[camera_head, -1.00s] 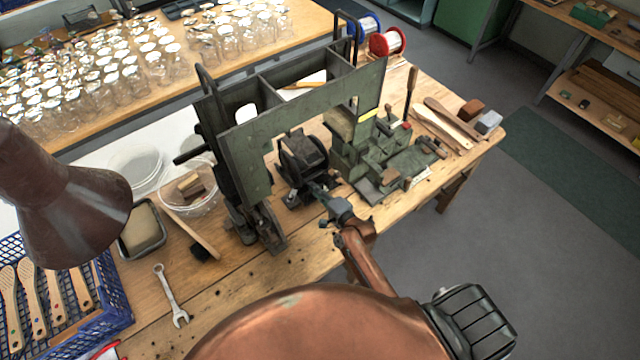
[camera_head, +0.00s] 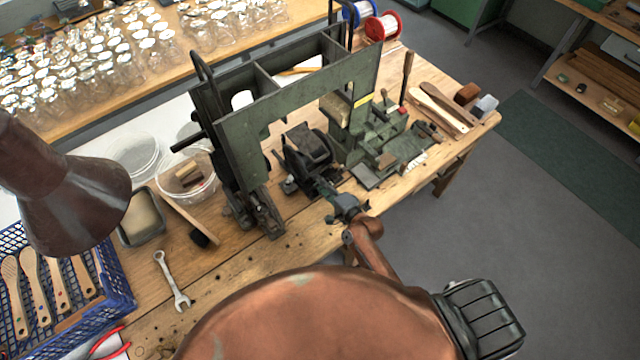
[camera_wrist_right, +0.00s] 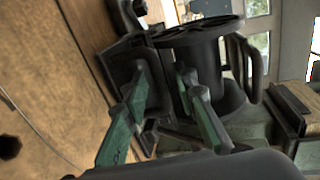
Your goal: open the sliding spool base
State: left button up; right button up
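The dark spool (camera_head: 308,148) sits on its base (camera_head: 292,186) in the opening of the green machine frame (camera_head: 245,150). In the right wrist view the black spool (camera_wrist_right: 200,70) stands just beyond the fingers, with dark base parts (camera_wrist_right: 122,55) to its left. My right gripper (camera_head: 325,188) is at the near side of the base, below the spool. In the wrist view its two greenish fingers (camera_wrist_right: 168,85) are apart, with a gap between the tips. Contact with the base cannot be made out. My left gripper is out of view.
A green fixture (camera_head: 375,140) stands right of the spool. A blue crate (camera_head: 118,275) is at the lower left. Bare wood lies in front of the machine.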

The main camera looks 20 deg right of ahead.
jog(key=v, duration=1.2)
jog(key=shift+r, duration=0.1)
jog(key=shift+s, duration=0.1)
